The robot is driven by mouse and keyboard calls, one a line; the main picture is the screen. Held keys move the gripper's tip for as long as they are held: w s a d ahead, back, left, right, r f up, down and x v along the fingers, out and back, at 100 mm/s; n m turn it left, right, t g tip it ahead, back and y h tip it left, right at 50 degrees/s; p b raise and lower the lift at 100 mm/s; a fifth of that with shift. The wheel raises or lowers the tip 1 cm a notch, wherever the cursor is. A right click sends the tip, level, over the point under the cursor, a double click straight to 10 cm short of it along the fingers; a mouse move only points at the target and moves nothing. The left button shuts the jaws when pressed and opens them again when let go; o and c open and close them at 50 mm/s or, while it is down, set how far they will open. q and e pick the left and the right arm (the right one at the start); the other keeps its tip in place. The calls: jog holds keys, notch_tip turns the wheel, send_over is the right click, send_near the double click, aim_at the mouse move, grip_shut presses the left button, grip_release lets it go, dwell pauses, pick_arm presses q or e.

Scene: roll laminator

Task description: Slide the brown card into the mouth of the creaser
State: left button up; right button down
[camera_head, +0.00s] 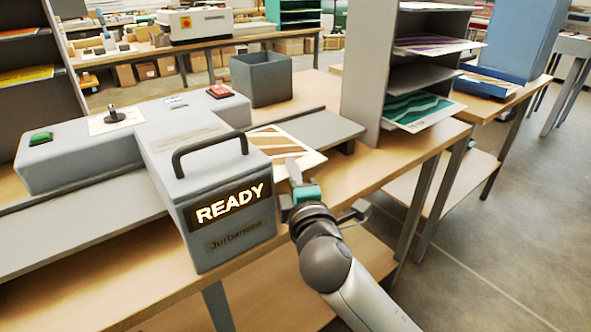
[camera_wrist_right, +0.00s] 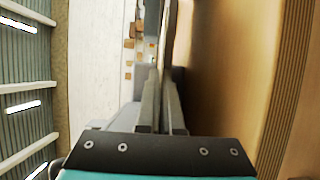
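The brown card (camera_head: 284,146), striped in brown and cream, lies nearly flat just right of the creaser (camera_head: 225,215), over its grey side table. Its left edge is hidden behind the creaser's body, so I cannot tell whether it is in the mouth. The creaser is a grey machine with a black handle and a lit "READY" sign. My right gripper (camera_head: 294,176) is at the card's near edge. In the right wrist view its fingers (camera_wrist_right: 162,105) are close together on the thin card, seen edge-on (camera_wrist_right: 169,35). My left gripper is not in view.
The grey side table (camera_head: 322,130) extends right of the creaser. An open grey bin (camera_head: 262,78) stands behind it. A grey shelf rack (camera_head: 366,75) with coloured sheets stands at the right. A red button (camera_head: 220,90) and a green button (camera_head: 41,138) sit on the machine.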

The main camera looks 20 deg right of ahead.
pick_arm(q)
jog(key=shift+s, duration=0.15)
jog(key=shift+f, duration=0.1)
pick_arm(e)
jog(key=shift+f, duration=0.15)
jog(key=c, duration=1)
grip_release()
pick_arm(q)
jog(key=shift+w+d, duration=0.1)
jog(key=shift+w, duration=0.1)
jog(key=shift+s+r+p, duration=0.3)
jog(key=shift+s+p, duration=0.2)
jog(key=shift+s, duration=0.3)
pick_arm(e)
jog(key=s+a, duration=0.1)
jog(key=s, duration=1.4)
